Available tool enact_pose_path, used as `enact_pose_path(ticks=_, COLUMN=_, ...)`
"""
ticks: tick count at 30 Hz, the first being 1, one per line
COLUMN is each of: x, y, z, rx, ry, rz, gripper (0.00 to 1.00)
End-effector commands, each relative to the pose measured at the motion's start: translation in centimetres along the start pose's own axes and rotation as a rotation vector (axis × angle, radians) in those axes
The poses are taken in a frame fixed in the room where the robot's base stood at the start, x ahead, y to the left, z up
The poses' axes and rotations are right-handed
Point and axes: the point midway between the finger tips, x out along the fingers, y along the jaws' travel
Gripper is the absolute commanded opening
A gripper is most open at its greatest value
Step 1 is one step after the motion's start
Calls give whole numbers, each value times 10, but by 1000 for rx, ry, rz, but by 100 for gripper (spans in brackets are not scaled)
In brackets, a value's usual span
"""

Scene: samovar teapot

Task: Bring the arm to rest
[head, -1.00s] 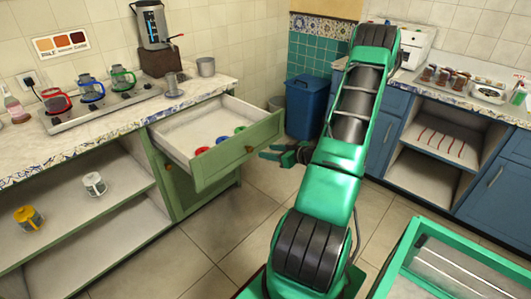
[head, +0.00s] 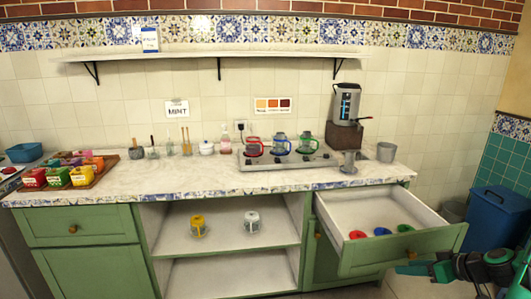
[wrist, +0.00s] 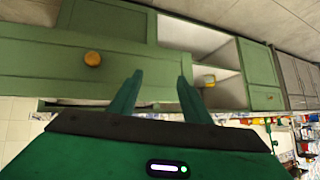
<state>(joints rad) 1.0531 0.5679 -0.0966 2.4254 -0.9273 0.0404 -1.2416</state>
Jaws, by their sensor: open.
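My gripper (head: 411,270) is at the lower right of the head view, just in front of the open green drawer (head: 405,250). In the wrist view my gripper (wrist: 157,88) shows two green fingers standing apart with nothing between them. The green drawer front with its round knob (wrist: 92,58) lies beyond the fingers there. The gap between fingers and drawer front is hard to judge. Most of my arm is outside the head view.
Red, blue and green lids (head: 382,231) lie in the open drawer. Three glass teapots (head: 281,145) stand on the stove (head: 290,160), near a samovar (head: 346,105). A yellow mug (head: 198,226) and a white mug (head: 252,221) stand on the open shelf. A blue bin (head: 497,215) stands at right.

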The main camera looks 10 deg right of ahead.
Motion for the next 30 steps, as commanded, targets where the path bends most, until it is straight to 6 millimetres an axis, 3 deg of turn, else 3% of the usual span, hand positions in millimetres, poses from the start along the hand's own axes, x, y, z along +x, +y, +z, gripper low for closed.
enact_pose_path(ticks=3, x=-9, y=-30, z=-6, rx=3, ry=-124, rz=-39, gripper=44)
enact_pose_path(ticks=11, x=-46, y=-82, z=-6, rx=80, ry=-389, rz=-32, gripper=44)
enact_pose_path(ticks=21, x=-122, y=-136, z=-4, rx=267, ry=-643, rz=134, gripper=44)
enact_pose_path(ticks=30, x=-200, y=-180, z=4, rx=513, ry=-741, rz=336, gripper=44)
